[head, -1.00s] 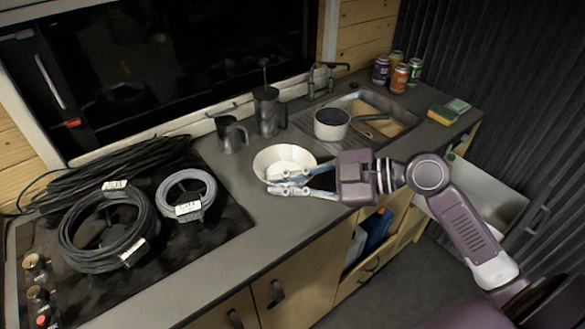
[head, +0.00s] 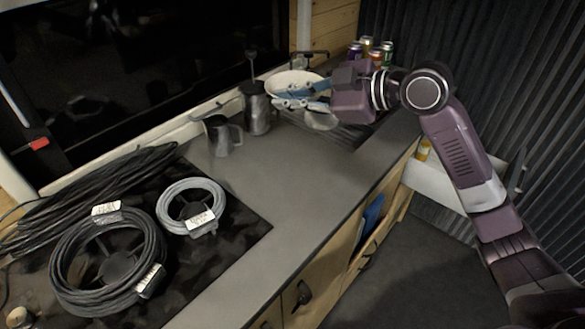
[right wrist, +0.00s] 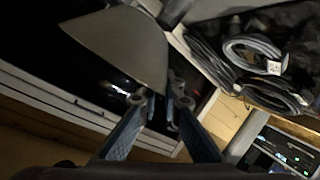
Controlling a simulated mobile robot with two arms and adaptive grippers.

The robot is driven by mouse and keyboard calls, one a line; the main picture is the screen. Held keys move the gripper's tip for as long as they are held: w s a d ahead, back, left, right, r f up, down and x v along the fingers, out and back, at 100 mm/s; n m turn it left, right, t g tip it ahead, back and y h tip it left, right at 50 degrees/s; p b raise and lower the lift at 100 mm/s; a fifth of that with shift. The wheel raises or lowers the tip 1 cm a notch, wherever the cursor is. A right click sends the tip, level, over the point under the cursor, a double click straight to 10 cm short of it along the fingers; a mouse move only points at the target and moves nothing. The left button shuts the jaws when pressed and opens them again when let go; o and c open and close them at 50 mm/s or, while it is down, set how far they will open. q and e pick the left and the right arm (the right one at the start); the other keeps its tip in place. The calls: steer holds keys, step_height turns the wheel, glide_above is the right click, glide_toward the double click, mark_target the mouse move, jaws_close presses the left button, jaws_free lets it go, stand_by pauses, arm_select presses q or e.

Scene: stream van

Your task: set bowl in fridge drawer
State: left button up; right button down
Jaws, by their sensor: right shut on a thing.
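A white bowl (head: 292,82) is held up above the counter near the sink in the head view. My right gripper (head: 302,97) is shut on the bowl's near rim. In the right wrist view the bowl (right wrist: 120,45) fills the upper left, with its edge between the fingertips of my right gripper (right wrist: 155,103). An open white drawer (head: 432,184) stands out from the cabinet front at the right, partly hidden behind my right arm; a yellow-topped item (head: 424,150) is in it. My left gripper is out of view.
A metal pitcher (head: 222,136) and a French press (head: 256,108) stand at the back of the counter. Coiled cables (head: 110,262) lie on the cooktop at left. Several cans (head: 375,55) stand at the far corner. The middle counter (head: 270,175) is clear.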

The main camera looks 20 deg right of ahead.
step_height(320, 180, down, 15)
steer(key=shift+d+f+p, duration=0.1)
steer(key=shift+f+p, duration=0.05)
steer(key=shift+p, duration=0.65)
step_height(320, 180, down, 4)
steer(key=shift+f, duration=0.15)
steer(key=shift+f, duration=0.2)
steer(key=c, duration=2.1)
jaws_free()
steer(key=shift+r, duration=0.15)
